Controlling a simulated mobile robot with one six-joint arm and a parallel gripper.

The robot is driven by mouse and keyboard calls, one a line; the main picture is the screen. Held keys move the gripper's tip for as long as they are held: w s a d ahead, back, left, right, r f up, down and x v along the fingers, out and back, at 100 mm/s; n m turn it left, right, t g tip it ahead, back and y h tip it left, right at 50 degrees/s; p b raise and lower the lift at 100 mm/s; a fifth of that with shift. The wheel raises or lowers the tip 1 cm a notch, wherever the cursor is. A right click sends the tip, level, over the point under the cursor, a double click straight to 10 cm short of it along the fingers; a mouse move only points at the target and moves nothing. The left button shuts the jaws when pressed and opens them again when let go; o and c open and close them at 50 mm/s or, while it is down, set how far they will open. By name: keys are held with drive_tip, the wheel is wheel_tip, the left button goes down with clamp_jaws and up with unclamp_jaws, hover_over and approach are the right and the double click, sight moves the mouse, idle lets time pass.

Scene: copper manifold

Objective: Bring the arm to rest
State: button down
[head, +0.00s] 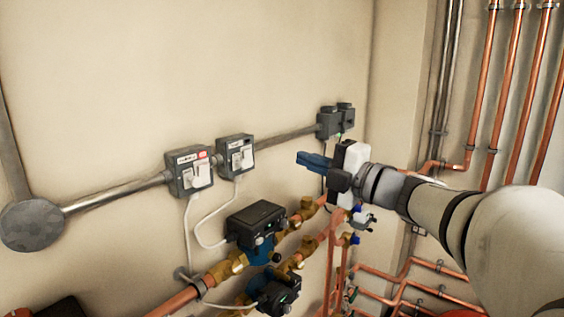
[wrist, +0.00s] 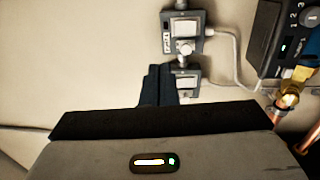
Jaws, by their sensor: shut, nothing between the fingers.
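My gripper (head: 312,161) is at the right of centre in the head view, on the end of my arm, which reaches in from the right. Its blue fingers point left and are shut with nothing between them. In the wrist view the dark fingers (wrist: 157,86) lie together in the middle. They overlap part of a grey switch box (wrist: 187,80) in that picture; I cannot tell the gap to it. In the head view the gripper appears in front of the wall, right of the two switch boxes and above the copper pipes.
Two switch boxes (head: 188,172) (head: 236,155) sit on a conduit along the wall. Below are a black pump (head: 256,221), a lower pump (head: 273,291) and brass valves. Vertical copper pipes (head: 507,85) stand at the right. The upper left wall is bare.

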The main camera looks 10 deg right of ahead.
drive_tip(key=w+d+f+m+t+h, duration=0.2)
drive_tip(key=d+f+m+t+h, duration=0.2)
drive_tip(key=d+m+h, duration=0.55)
drive_tip(key=s+f+m+g+h, duration=0.4)
drive_tip(key=f+m+h, duration=0.35)
drive_tip(key=m, duration=0.35)
drive_tip(key=s+a+f+m+g+y, duration=0.1)
drive_tip(key=s+a+f+m+g, duration=0.1)
drive_tip(key=s+f+g, duration=0.3)
drive_tip(key=s+a+f+m+g+y, duration=0.2)
drive_tip(key=s+a+f+m+g, duration=0.1)
drive_tip(key=s+f, duration=0.7)
drive_tip(key=s+m+g, duration=0.1)
drive_tip(key=s+g, duration=0.1)
drive_tip(key=s, duration=0.1)
drive_tip(key=shift+s+a+f+m, duration=0.15)
drive_tip(key=shift+a+f+m, duration=0.2)
drive_tip(key=c, duration=2.1)
unclamp_jaws()
drive_tip(key=shift+c, duration=0.2)
